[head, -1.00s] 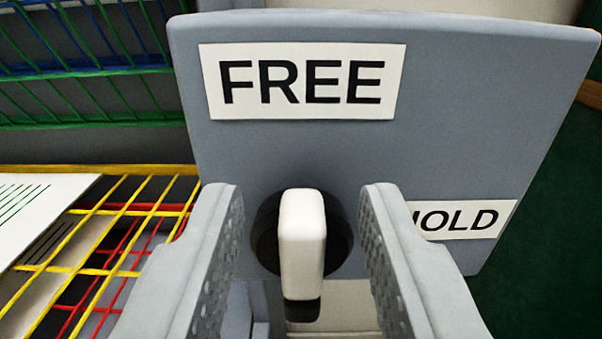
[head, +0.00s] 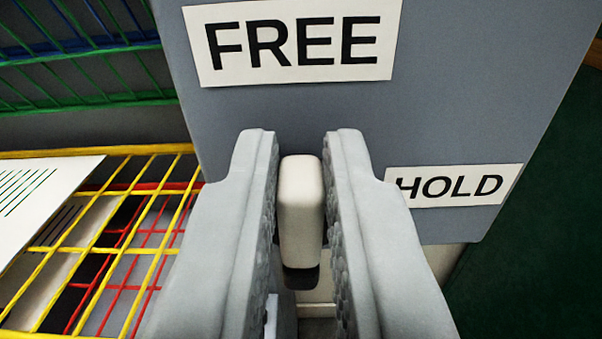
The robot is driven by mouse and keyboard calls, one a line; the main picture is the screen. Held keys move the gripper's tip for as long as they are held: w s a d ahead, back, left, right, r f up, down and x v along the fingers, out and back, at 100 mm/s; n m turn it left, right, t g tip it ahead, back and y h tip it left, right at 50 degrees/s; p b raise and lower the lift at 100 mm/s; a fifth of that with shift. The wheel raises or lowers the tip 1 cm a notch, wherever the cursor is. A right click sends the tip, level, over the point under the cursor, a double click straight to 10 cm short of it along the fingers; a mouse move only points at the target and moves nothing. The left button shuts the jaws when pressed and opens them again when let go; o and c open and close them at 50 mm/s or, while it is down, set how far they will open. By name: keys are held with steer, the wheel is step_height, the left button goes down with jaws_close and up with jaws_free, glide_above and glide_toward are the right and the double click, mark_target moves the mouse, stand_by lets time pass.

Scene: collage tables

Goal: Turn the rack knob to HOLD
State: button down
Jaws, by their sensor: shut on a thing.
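The rack knob (head: 300,212) is a white upright bar on a grey panel (head: 480,100). A FREE label (head: 295,42) sits above the knob and a HOLD label (head: 452,187) sits to its right. The knob's long side stands vertical, in line with the FREE label above it. My gripper (head: 302,200) is shut on the knob, with one finger on each side. The fingers hide the knob's round base and the panel beside it.
A wire rack with yellow (head: 110,230), red, green (head: 90,70) and blue shelves stands at the left. White sheets (head: 40,200) lie on its yellow shelf. A dark green surface (head: 540,230) is at the right.

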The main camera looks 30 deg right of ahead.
steer(key=shift+s+d+f+m, duration=0.3)
steer(key=shift+f+m, duration=0.25)
steer(key=shift+m, duration=2.3)
steer(key=shift+s+d+f+m, duration=0.2)
steer(key=shift+d+f+m, duration=0.3)
steer(key=shift+m, duration=2.4)
steer(key=shift+s+d+f+m, duration=0.2)
steer(key=shift+f+m, duration=0.45)
steer(key=shift+m, duration=2.2)
steer(key=shift+a, duration=0.1)
